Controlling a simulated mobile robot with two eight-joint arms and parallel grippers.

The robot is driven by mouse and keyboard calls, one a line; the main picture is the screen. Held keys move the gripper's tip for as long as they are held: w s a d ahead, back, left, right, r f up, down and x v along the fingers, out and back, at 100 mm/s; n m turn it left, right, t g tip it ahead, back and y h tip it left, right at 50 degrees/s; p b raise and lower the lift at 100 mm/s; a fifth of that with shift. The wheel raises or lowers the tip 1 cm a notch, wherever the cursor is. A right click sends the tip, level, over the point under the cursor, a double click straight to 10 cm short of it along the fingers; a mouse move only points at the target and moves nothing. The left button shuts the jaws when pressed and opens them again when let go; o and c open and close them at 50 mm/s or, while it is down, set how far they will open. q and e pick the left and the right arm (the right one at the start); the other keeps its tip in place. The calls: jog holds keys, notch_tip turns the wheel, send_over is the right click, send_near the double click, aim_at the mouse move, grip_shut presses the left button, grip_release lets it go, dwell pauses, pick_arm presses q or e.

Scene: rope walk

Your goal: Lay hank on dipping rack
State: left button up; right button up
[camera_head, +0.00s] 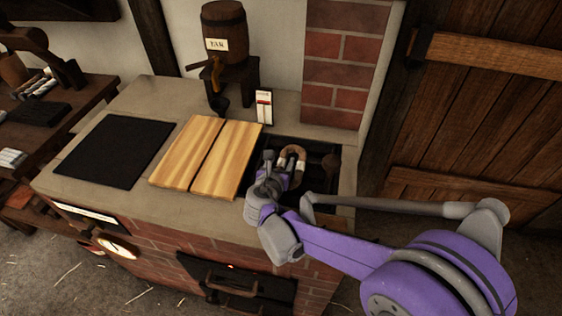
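A brown looped hank (292,153) with a pale band shows at the dark sunken trough (325,148) on the right of the stone counter. My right gripper (286,168) is at the near side of the hank, overlapping it in the picture. Its fingers are small and partly hidden, so I cannot tell whether they are closed on the hank. I cannot tell whether the hank rests on a rack or hangs above the trough, and no separate dipping rack stands out. My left gripper is not in view.
Two wooden boards (207,157) lie left of the trough, and a black plate (117,150) lies further left. A labelled barrel (225,35) stands on a stand at the back. A small gauge card (264,107) stands behind the trough. A brick pillar (345,62) rises behind it.

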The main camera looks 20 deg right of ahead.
jog(key=shift+a+r, duration=0.1)
jog(key=shift+r, duration=0.1)
jog(key=p+v, duration=0.2)
jog(key=v, duration=1)
